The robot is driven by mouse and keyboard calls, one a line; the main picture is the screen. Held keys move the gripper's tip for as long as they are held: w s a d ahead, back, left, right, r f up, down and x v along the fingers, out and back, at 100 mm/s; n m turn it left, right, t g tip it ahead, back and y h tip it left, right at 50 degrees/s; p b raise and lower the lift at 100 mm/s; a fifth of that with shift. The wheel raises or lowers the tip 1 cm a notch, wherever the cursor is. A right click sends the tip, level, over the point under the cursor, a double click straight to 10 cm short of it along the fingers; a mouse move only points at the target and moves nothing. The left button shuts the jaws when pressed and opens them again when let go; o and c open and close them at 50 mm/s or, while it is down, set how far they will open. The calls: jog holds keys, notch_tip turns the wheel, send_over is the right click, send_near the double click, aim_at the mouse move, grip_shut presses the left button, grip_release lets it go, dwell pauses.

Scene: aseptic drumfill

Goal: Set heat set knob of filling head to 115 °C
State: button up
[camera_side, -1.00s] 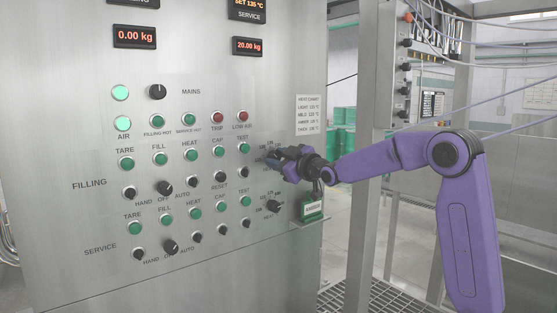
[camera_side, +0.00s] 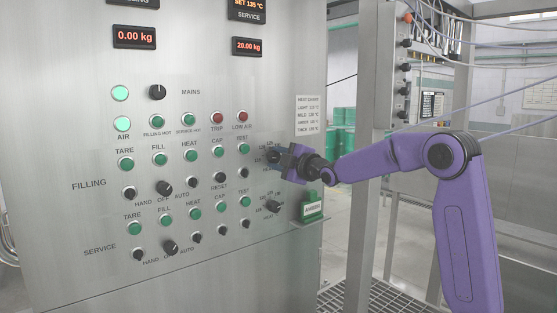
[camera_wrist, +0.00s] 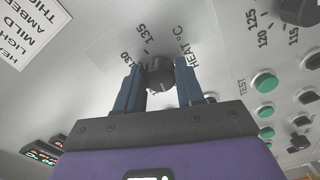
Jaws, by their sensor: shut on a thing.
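The filling heat set knob (camera_wrist: 158,72) is a black knob on the steel panel, with 130, 135 and a HEAT °C label showing around it in the wrist view. My gripper (camera_wrist: 160,80) is shut on it, one blue finger on each side. In the side view my gripper (camera_side: 277,157) covers most of that knob, at the right end of the filling rows. Where the knob's pointer stands is not clear. A second heat knob (camera_side: 273,206), in the service rows below, is free; it also shows at the wrist view's top right (camera_wrist: 297,10).
Green TEST buttons (camera_side: 243,149) and small black switches (camera_side: 245,173) lie left of my gripper. A heat chart (camera_side: 308,115) is above right. A small green-and-white box (camera_side: 313,206) sits on a ledge below right. The service display reads SET 135 °C (camera_side: 248,8).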

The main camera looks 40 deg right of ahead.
dwell(0.4)
jog(key=o, duration=1)
jog(key=shift+o, duration=0.2)
jog(key=shift+s, duration=0.1)
jog(key=s, duration=1.7)
jog(key=shift+s, duration=0.1)
jog(key=s+a+f+m+g+y, duration=0.1)
jog(key=s+a+f+g+y, duration=0.1)
jog(key=s+a+f+g, duration=0.45)
jog(key=s+a+f+m+g+y, duration=0.1)
jog(key=s+a+f+g+y, duration=0.15)
jog(key=f, duration=0.65)
jog(key=s+d+f+g+h, duration=0.1)
jog(key=s+f+g, duration=0.1)
jog(key=s, duration=0.6)
jog(key=s+d+f+g+h, duration=0.1)
jog(key=s+f+g, duration=0.2)
jog(key=s, duration=0.5)
jog(key=s+d+f+g+h, duration=0.1)
jog(key=s+f+g+h, duration=0.1)
jog(key=s, duration=0.6)
jog(key=shift+s+f+n+g, duration=0.2)
jog(key=shift+f+n+g, duration=0.1)
jog(key=shift+f+g, duration=0.55)
